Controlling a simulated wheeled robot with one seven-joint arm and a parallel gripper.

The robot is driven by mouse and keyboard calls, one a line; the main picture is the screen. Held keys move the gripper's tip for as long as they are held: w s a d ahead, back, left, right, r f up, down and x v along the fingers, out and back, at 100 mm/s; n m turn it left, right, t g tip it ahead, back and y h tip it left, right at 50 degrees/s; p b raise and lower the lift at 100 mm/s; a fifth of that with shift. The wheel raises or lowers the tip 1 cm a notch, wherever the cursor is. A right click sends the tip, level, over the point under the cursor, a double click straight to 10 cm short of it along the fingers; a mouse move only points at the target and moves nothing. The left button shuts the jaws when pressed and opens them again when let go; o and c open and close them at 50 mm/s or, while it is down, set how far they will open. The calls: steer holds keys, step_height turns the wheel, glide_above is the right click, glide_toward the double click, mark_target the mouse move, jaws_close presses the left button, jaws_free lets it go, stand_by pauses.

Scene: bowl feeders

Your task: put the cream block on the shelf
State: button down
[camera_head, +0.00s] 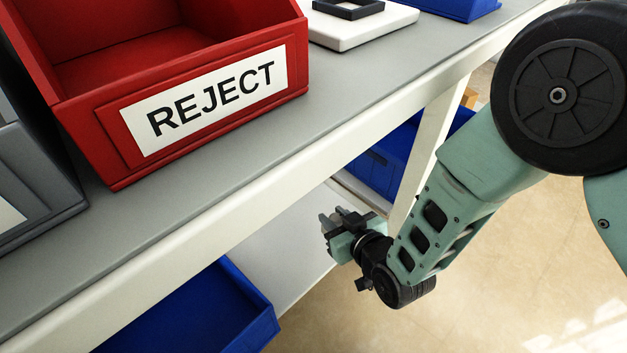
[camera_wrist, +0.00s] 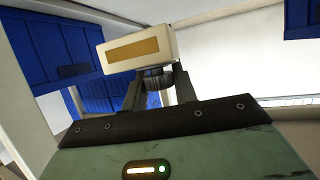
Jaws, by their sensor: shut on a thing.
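The cream block (camera_wrist: 139,49), with a tan strip on its face, sits across the fingertips of my gripper (camera_wrist: 155,82) in the wrist view. The fingers are shut on it. In the head view my gripper (camera_head: 329,226) is below the tabletop, at the side of the bench, over or beside the pale lower shelf (camera_head: 285,245). I cannot make out the block in that view, nor tell its height above the shelf.
A blue bin (camera_head: 230,312) stands at the near left of the shelf, and another blue bin (camera_head: 372,165) lies beyond a white bench leg (camera_head: 425,155). The bench edge (camera_head: 240,205) runs above my gripper. A red REJECT bin (camera_head: 205,105) stands on top. The shelf between the bins looks clear.

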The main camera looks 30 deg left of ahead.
steer(key=shift+n+g+y, duration=0.3)
steer(key=shift+n+g, duration=0.1)
steer(key=shift+g, duration=0.1)
steer(key=s+a+f+b, duration=0.1)
steer(key=f, duration=0.1)
steer(key=a+f+b, duration=0.1)
steer(key=f+b, duration=0.1)
steer(key=f, duration=0.1)
steer(key=s+a+f+b, duration=0.1)
steer(key=f+b, duration=0.1)
steer(key=f, duration=0.1)
steer(key=shift+s+a+f, duration=0.2)
steer(key=shift+s+a, duration=0.1)
steer(key=shift+s, duration=0.05)
steer(key=shift+f+b, duration=1.3)
steer(key=shift+f, duration=0.7)
steer(key=shift+f, duration=0.15)
steer(key=c, duration=1.1)
jaws_free()
